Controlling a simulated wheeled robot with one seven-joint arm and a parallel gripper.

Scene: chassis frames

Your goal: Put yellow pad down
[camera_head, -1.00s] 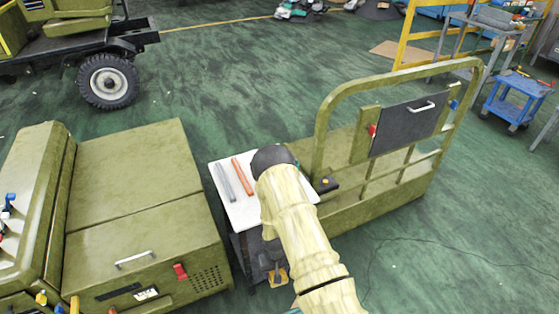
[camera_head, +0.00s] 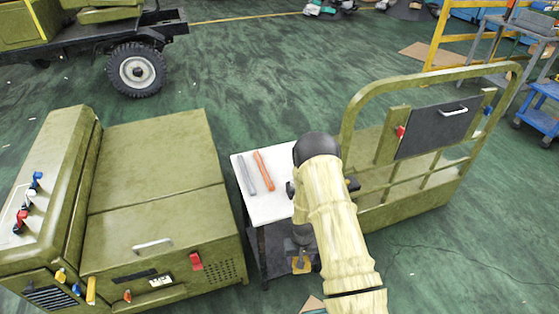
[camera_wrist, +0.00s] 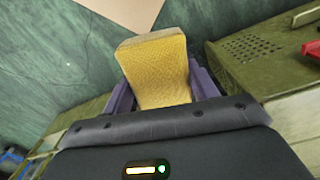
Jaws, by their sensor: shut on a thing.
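The yellow pad (camera_wrist: 157,66) is a thick, textured yellow block. In the wrist view it stands between the two purple fingers of my gripper (camera_wrist: 161,88), which is shut on it. In the head view the pad (camera_head: 301,267) hangs below my gripper (camera_head: 300,248), low in front of the white-topped cart (camera_head: 268,208). The pad is in the air above the green floor, beside the cart's front side. My arm hides the cart top's right part.
A grey bar (camera_head: 246,175) and an orange bar (camera_head: 263,170) lie on the cart top. A green chassis body (camera_head: 150,215) stands close on the left, with a railed green frame (camera_head: 420,185) on the right. A tan sheet (camera_wrist: 125,10) lies on the floor.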

